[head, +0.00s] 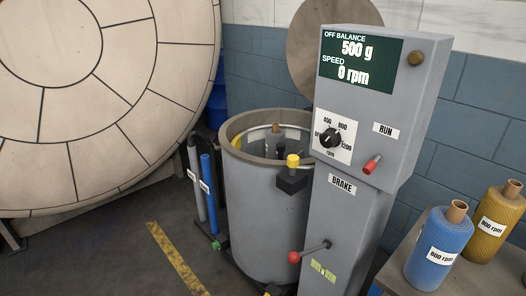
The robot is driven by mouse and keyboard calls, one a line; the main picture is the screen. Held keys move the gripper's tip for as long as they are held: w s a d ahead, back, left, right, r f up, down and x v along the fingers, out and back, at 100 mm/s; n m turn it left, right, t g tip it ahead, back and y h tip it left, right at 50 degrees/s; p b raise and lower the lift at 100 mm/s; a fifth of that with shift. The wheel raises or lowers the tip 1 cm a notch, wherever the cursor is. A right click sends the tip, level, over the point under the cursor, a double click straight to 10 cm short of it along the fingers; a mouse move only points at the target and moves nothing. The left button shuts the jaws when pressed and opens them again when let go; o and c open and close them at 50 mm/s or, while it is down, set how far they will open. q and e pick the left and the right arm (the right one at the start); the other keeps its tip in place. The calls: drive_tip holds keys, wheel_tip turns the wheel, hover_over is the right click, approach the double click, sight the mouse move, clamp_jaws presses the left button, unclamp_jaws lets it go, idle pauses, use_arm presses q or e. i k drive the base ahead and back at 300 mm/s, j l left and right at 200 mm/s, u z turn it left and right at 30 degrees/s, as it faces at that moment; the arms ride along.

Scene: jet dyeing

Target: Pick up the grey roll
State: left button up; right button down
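A long, slim grey roll (197,180) with a white label stands upright, leaning slightly, left of the grey drum. A similar blue roll (210,190) with a label stands right beside it. The label text is too small to read. Neither of my grippers is in view.
A grey drum (265,210) with an open top stands behind a grey control post (345,230) with knob, levers and display. A table (400,258) at right holds a blue spool (437,255) and a yellow spool (490,235). A large round panel (105,85) fills the left. A yellow stripe (175,258) marks the floor.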

sight(275, 136)
drive_tip(key=z, duration=0.35)
drive_tip(key=i+j+z, duration=0.1)
drive_tip(key=j+z, duration=0.15)
drive_tip(key=z, duration=0.2)
drive_tip(key=j+z, duration=0.2)
drive_tip(key=z, duration=0.25)
drive_tip(key=j+z, duration=0.5)
drive_tip(key=j, duration=0.65)
drive_tip(key=k+j+z, duration=0.1)
drive_tip(key=j, duration=0.3)
drive_tip(key=k+j+z, duration=0.1)
drive_tip(key=j, duration=0.25)
drive_tip(key=k+j, duration=0.1)
drive_tip(key=j, duration=0.3)
